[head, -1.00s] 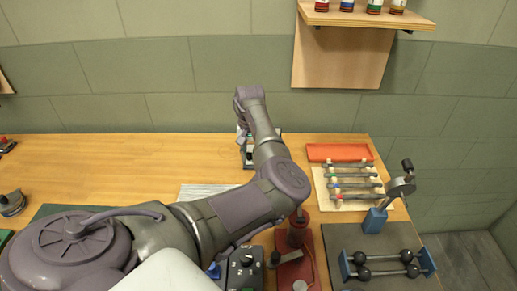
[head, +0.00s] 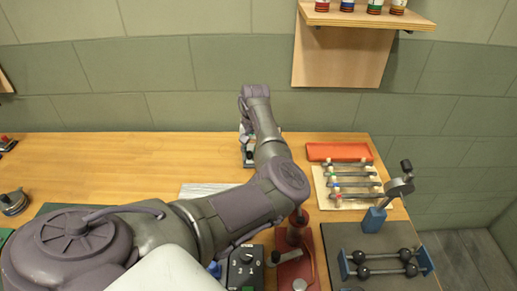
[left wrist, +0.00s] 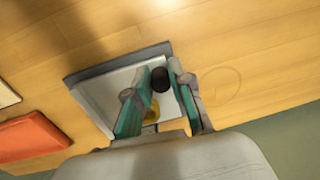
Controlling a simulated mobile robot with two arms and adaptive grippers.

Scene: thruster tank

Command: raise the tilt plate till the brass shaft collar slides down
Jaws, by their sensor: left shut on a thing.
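In the left wrist view a pale plate with a dark edge (left wrist: 98,82), which looks like the tilt plate, lies below my left gripper (left wrist: 162,76). The gripper's teal fingers are shut on a dark round knob (left wrist: 160,80). A yellow, brass-coloured piece (left wrist: 151,114), likely the shaft collar, shows partly behind the fingers, close to the knob. In the head view my left arm reaches to the back of the bench and hides most of the plate. I cannot tell the plate's tilt. My right gripper is in neither view.
Right of the arm are a red tray (head: 338,152), a board with several rods (head: 348,186) and a blue stand with a crank (head: 374,219). A dial box (head: 245,266) and a red fixture (head: 296,270) stand under the forearm. The wooden bench (head: 130,165) is clear at back left.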

